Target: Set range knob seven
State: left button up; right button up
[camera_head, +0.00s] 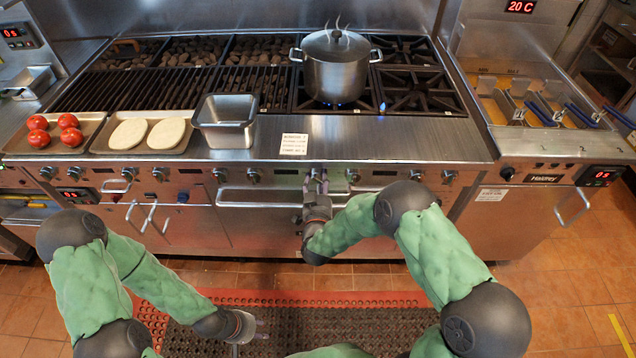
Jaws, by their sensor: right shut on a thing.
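The range (390,137) stands in front of me, with a row of round knobs along its steel front panel, such as one left of my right gripper (253,176) and one right of it (352,175). My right gripper (318,178) reaches up to this panel, between those two knobs. It is shut on a range knob, which its fingers mostly hide. The knob's number and setting cannot be read. My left gripper (248,334) hangs low over the floor mat, well away from the range. Its fingers look apart and empty.
A steel pot (335,75) steams on a lit burner. Oven handles (255,200) jut out below the knobs. A fryer (540,146) stands at right.

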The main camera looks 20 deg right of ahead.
jog(key=shift+s+a+f, duration=0.1)
jog(key=shift+s+f, duration=0.05)
jog(key=shift+f, duration=0.15)
jog(key=o, duration=1.1)
jog(key=shift+o, duration=0.3)
jog(key=shift+r, duration=0.1)
jog(key=v, duration=1.2)
